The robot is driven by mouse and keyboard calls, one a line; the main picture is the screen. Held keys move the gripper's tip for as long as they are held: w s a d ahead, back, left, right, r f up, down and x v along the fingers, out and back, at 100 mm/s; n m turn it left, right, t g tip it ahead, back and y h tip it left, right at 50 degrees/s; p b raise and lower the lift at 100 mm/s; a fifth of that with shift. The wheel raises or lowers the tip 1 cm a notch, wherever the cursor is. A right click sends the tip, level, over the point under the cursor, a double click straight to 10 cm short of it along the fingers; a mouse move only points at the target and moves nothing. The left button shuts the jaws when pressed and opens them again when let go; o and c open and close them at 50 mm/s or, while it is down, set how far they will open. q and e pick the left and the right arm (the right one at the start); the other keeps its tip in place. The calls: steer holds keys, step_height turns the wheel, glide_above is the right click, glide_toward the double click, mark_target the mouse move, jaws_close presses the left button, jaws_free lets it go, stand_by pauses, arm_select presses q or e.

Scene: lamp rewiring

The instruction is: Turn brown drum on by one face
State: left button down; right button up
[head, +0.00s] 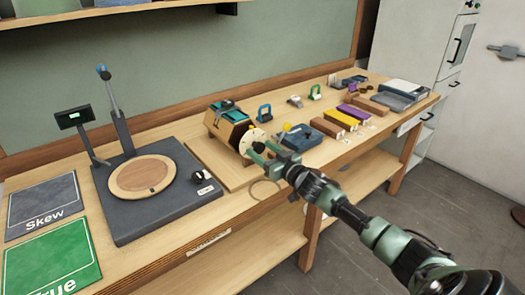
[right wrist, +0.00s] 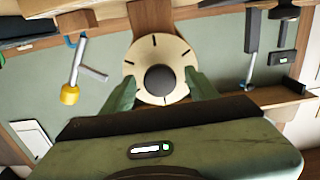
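The brown drum (head: 228,122) lies in a wooden cradle at the middle of the bench, with a dark green piece on top. A cream disc (head: 254,140) with dark tick marks is on its near right end. In the right wrist view the disc (right wrist: 144,62) has a dark round hub (right wrist: 160,80) at its centre. My right gripper (head: 264,154) is in front of the disc. Its two green fingers are open on either side of the hub, with gaps visible between them and it. Part of the drum is hidden behind the disc. My left gripper is not in view.
A dark turntable base (head: 125,217) with a wooden disc stands left of the drum. A yellow-knobbed lever (right wrist: 70,92) is beside the drum. A blue tray (head: 300,138), coloured blocks (head: 345,118) and padlock-like pieces lie to the right. Skew (head: 40,203) and True (head: 30,268) mats lie at left.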

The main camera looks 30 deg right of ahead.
jaws_close()
steer(key=shift+n, duration=2.8)
steer(key=shift+n+b, duration=0.45)
steer(key=shift+n, duration=2.75)
steer(key=shift+o, duration=0.3)
jaws_free()
